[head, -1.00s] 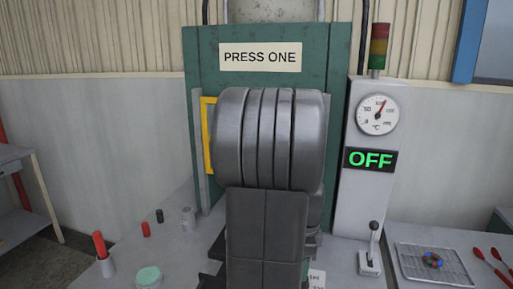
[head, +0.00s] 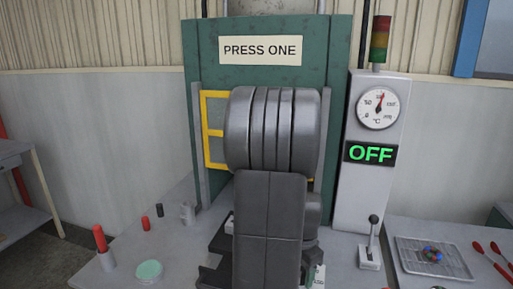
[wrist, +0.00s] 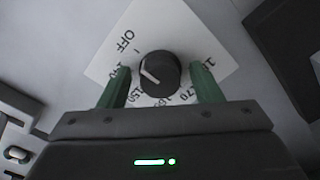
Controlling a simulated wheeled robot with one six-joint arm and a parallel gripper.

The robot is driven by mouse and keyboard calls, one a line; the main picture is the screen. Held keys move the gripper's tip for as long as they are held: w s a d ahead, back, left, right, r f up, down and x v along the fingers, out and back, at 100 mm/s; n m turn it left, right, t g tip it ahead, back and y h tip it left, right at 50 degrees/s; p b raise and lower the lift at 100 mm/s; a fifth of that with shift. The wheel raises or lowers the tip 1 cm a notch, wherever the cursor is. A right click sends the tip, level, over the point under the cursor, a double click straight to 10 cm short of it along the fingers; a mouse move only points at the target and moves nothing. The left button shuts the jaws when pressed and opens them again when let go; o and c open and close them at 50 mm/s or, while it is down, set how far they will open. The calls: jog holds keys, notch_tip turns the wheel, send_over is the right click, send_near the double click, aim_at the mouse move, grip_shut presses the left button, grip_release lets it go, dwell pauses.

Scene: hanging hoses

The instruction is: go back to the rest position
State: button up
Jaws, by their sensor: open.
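My gripper (wrist: 159,67) shows in the wrist view with its two green fingers apart. A black round knob (wrist: 160,74) with a white pointer line lies between the fingers in the picture. Clear gaps show on both sides of it, and I cannot tell how far the fingertips are above it. The knob sits on a white card (wrist: 150,28) marked OFF and with numbers such as 140, 150, 160 and 170. In the head view my grey arm stands in front of the press and hides the gripper and knob.
A green press (head: 340,50) labelled PRESS ONE stands behind my arm, with a yellow frame (head: 206,130). At right are a gauge (head: 378,107), an OFF display (head: 371,153), a lever (head: 373,230) and a wire tray (head: 410,262). Red-handled and small items stand at left.

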jog(key=n, duration=0.7)
jog(key=shift+s+d+n, duration=0.1)
jog(key=shift+n, duration=0.3)
jog(key=n, duration=0.3)
jog(key=shift+d+n, duration=0.1)
jog(key=shift+n, duration=2.1)
